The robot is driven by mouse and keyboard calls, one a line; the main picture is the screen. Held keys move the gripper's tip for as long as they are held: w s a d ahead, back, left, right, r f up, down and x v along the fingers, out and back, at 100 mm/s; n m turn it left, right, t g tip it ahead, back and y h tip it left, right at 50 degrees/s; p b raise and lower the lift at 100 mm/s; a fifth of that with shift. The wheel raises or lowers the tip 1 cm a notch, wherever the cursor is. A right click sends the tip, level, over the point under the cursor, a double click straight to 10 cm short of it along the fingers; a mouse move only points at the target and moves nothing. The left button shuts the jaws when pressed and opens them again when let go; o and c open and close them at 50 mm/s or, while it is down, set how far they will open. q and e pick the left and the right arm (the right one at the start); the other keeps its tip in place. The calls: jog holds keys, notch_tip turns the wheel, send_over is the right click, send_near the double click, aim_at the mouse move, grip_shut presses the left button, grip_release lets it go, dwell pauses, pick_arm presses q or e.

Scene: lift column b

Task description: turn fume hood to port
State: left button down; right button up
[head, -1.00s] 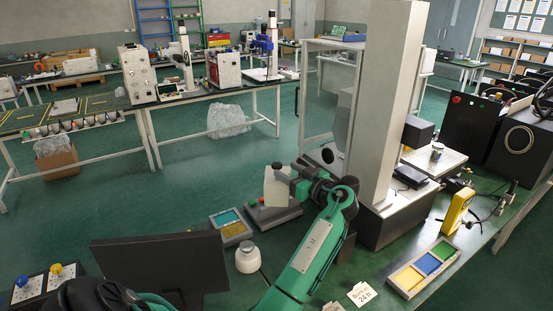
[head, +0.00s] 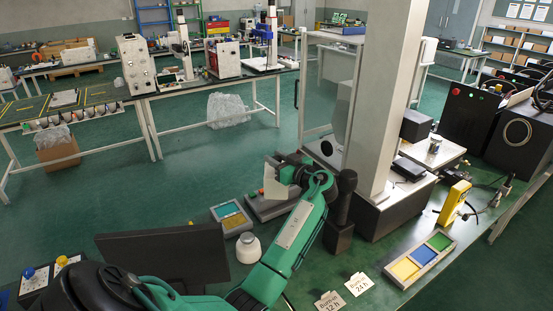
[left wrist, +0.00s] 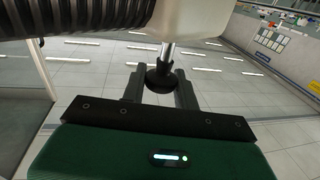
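The fume hood (head: 277,184) is a cream, box-like head beyond my left wrist in the head view. In the left wrist view the hood (left wrist: 197,18) fills the top middle, and a metal rod ending in a black knob (left wrist: 160,78) hangs from it. A black ribbed hose (left wrist: 75,18) runs to the left of it. My left gripper (left wrist: 160,88) has one finger on each side of the knob and appears closed around it. In the head view my left gripper (head: 297,172) is at the hood, partly hidden by my wrist. My right gripper is not in view.
A tall pale column (head: 385,110) stands right of my arm, with a dark post (head: 340,215) close beside my wrist. A grey base unit (head: 262,210), white jar (head: 248,250) and dark monitor (head: 165,258) lie near. A tray with coloured compartments (head: 422,260) is at right.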

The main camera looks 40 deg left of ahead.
pick_arm(q)
jog(key=shift+w+a+f+t+b, duration=0.15)
jog(key=shift+w+a+t+b, duration=0.2)
jog(key=shift+b, duration=0.2)
jog(key=w+a+m+t+b, duration=0.1)
jog(key=w+t+b, duration=0.1)
jog(key=w+a+m+t+h+b, duration=0.1)
jog(key=w+m+t+b, duration=0.1)
jog(key=w, duration=0.1)
jog(key=w+a+m+t+h+b, duration=0.1)
jog(key=w+t+b, duration=0.1)
jog(key=shift+w+a+m, duration=0.25)
jog(key=shift+a+m, duration=0.05)
jog(key=shift+a, duration=0.05)
jog(key=w+m+t+h, duration=0.6)
jog(key=w+t+h, duration=0.1)
jog(key=w, duration=0.5)
jog(key=shift+w+d+r+m+h+p, duration=0.15)
jog(key=shift+w+r+m+h+p, duration=0.2)
jog(key=shift+p, duration=0.1)
jog(key=c, duration=1.1)
grip_release()
jog(key=shift+w, duration=0.1)
jog(key=shift+c, duration=0.2)
jog(key=shift+o, duration=0.2)
jog(key=shift+w+f, duration=0.15)
jog(key=shift+f, duration=0.05)
